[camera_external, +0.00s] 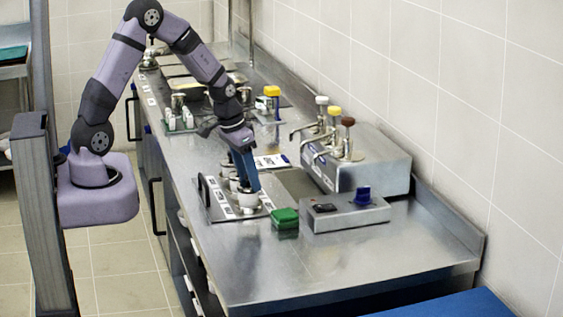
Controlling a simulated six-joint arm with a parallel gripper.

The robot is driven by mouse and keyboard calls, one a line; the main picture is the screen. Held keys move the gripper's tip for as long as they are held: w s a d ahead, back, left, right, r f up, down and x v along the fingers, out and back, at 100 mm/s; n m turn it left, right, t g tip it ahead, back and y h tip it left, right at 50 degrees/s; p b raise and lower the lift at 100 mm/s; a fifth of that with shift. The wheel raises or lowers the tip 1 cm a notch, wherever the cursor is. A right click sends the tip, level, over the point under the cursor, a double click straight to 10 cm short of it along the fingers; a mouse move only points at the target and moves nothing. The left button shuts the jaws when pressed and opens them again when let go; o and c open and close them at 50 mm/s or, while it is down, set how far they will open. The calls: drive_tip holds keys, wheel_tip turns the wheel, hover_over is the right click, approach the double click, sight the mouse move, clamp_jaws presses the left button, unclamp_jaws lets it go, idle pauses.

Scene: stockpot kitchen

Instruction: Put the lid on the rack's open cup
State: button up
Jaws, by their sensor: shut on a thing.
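The rack (214,201) is a metal tray with white labels near the counter's left edge. The nearest white cup (248,201) is directly under my gripper (254,188). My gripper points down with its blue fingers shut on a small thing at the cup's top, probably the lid. The fingers mostly hide it, and I cannot tell whether it touches the rim. The cups behind, such as one white cup (234,183), are partly hidden, and their tops are too small to read.
A green box (285,218) sits just right of the rack. A grey control box (345,213) with a blue knob and a steel pump dispenser (368,165) stand further right. A white card (271,161) lies behind. The counter's front right (340,262) is clear.

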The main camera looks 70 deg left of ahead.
idle(0.3)
drive_tip(key=o, duration=1.1)
drive_tip(key=shift+o, duration=0.7)
drive_tip(key=o, duration=0.4)
drive_tip(key=shift+c, duration=0.2)
drive_tip(key=shift+r, duration=0.15)
drive_tip(key=shift+r+p, duration=2.9)
drive_tip(key=shift+r, duration=0.5)
